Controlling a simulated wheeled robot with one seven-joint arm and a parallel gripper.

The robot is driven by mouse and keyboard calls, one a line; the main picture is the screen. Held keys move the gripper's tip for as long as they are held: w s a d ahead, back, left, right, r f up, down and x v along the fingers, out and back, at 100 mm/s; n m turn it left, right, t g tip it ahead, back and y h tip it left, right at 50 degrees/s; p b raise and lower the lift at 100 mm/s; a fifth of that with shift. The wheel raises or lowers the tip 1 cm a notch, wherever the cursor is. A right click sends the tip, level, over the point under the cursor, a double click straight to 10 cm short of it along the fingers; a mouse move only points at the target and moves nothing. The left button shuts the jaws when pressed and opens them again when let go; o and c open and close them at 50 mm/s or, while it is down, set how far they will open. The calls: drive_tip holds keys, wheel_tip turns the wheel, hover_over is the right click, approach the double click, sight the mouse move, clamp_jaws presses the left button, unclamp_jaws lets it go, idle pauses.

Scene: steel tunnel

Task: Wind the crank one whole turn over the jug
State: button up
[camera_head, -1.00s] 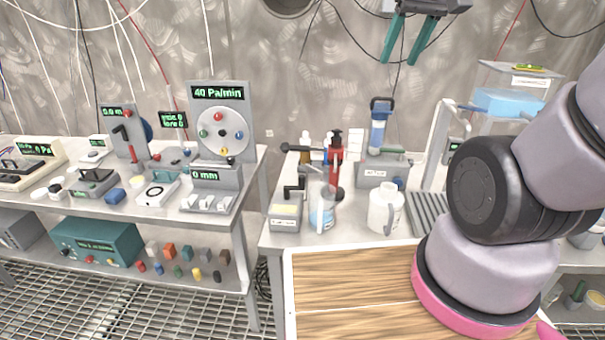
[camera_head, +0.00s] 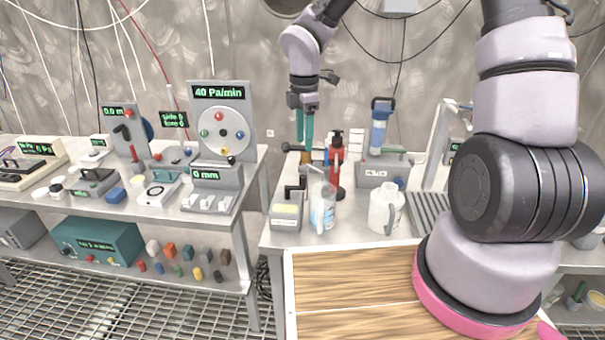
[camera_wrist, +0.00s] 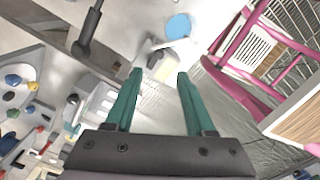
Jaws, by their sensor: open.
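A grey box (camera_head: 286,213) with a bent black crank handle (camera_head: 296,190) stands at the left of the right-hand bench. Beside it is a clear jug (camera_head: 322,212) holding pale blue liquid. A white jug (camera_head: 385,212) stands further right. My gripper (camera_head: 304,142) points down above the back of this bench, open and empty, higher in the picture than the crank and clear jug. In the wrist view, nothing lies between the teal fingers of my gripper (camera_wrist: 160,75). A dark rod with a rounded end (camera_wrist: 88,32) shows at upper left; I cannot tell whether it is the crank.
A red bottle (camera_head: 337,158) and a grey device with a blue cylinder (camera_head: 381,135) stand at the back. A dark horizontal bar (camera_head: 294,148) lies close to my fingers. A wooden board (camera_head: 345,285) in front is clear. My arm covers the right side.

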sight(303, 176)
drive_tip(key=f, duration=1.1)
drive_tip(key=shift+a+f, duration=0.15)
drive_tip(key=shift+a, duration=0.1)
clamp_jaws()
